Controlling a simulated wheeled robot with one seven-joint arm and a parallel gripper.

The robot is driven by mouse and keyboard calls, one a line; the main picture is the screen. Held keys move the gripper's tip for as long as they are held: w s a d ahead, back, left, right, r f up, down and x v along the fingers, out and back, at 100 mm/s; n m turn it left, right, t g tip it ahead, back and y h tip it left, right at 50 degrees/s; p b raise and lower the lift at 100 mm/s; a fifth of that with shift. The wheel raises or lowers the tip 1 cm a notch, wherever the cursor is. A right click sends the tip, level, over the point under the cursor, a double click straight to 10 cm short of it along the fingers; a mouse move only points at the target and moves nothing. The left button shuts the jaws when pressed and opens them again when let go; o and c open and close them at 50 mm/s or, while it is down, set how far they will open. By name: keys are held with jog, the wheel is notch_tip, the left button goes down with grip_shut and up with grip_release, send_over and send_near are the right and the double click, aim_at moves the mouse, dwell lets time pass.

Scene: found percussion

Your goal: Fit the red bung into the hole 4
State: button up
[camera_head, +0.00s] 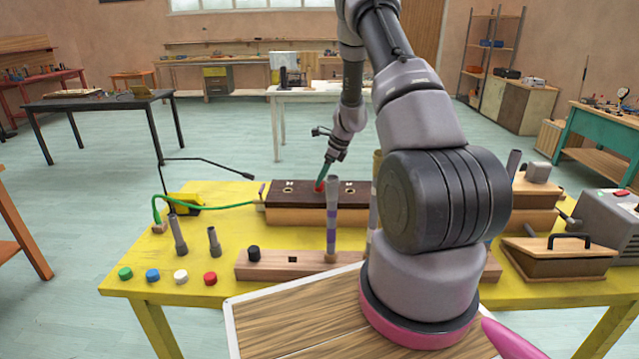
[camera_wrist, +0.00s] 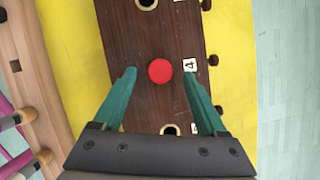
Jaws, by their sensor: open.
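The red bung (camera_wrist: 160,70) shows as a round red top on the dark wooden box top (camera_wrist: 158,100), beside the label 4 (camera_wrist: 190,65). It covers the spot in the row where hole 4 lies; how deep it sits I cannot tell. In the head view the red bung (camera_head: 319,186) shows between two open brass-rimmed holes, partly behind a finger. My gripper (camera_wrist: 160,72) is open, its teal fingers apart on either side of the bung with gaps. In the head view my gripper (camera_head: 323,178) points down at the box (camera_head: 300,214).
Green, blue, white and red caps (camera_head: 210,278) lie at the front left of the yellow table (camera_head: 225,225). Grey mallet-like pieces (camera_head: 178,236) stand nearby. A wooden rail (camera_head: 270,268) with a striped post (camera_head: 332,220) lies before the box. A green cable (camera_head: 220,208) runs left.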

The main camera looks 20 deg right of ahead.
jog(key=v, duration=0.7)
jog(key=shift+r, duration=0.15)
jog(key=s+a+r+n+t, duration=0.1)
jog(key=s+a+r+n, duration=0.25)
jog(key=r, duration=0.45)
jog(key=s+a+r+n, duration=0.3)
jog(key=s+r, duration=0.1)
jog(key=r, duration=0.4)
jog(key=s+a+r+n+t, duration=0.1)
jog(key=s+a+r+n, duration=0.2)
jog(key=r, duration=0.5)
jog(key=s+a+r+n, duration=0.1)
jog(key=s+r+n, duration=0.2)
jog(key=s, duration=0.4)
jog(key=s+a+r+n+t+h, duration=0.1)
jog(key=s+a+r+n, duration=0.1)
jog(key=s+n, duration=0.3)
jog(key=s+a+r+n+t, duration=0.1)
jog(key=s+r+n, duration=0.3)
jog(key=s, duration=0.6)
jog(key=shift+s+a+r+h, duration=0.2)
jog(key=shift+a+h, duration=0.1)
jog(key=shift+a, duration=0.05)
